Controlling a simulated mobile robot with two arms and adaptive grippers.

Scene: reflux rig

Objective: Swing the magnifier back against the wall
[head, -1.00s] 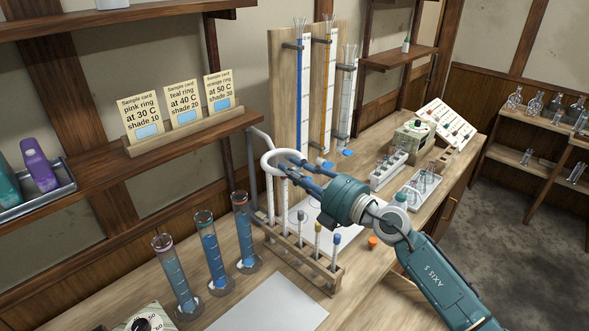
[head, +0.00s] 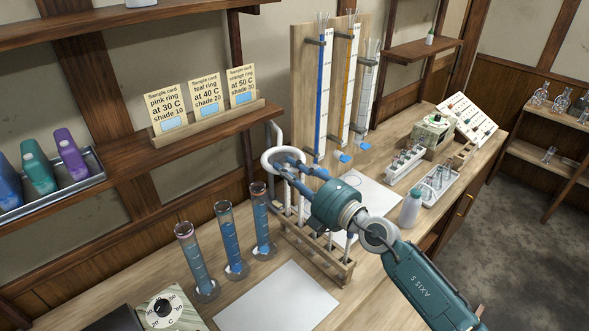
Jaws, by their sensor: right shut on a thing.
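The magnifier (head: 266,154) is a white ring on a pale bent arm (head: 276,130) that comes from the wall side. It hangs above the bench, over the back of the wooden tube rack (head: 345,268). My right gripper (head: 284,164) reaches in from the lower right and is shut on the right side of the ring's rim. The fingers hide part of the rim. My left gripper is not in view.
Several blue-filled cylinders (head: 230,240) stand left of the rack. Tall tubes on a wooden board (head: 303,90) stand behind the ring. A shelf with sample cards (head: 207,102) is to the left. A white bottle (head: 410,208) stands right of my gripper.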

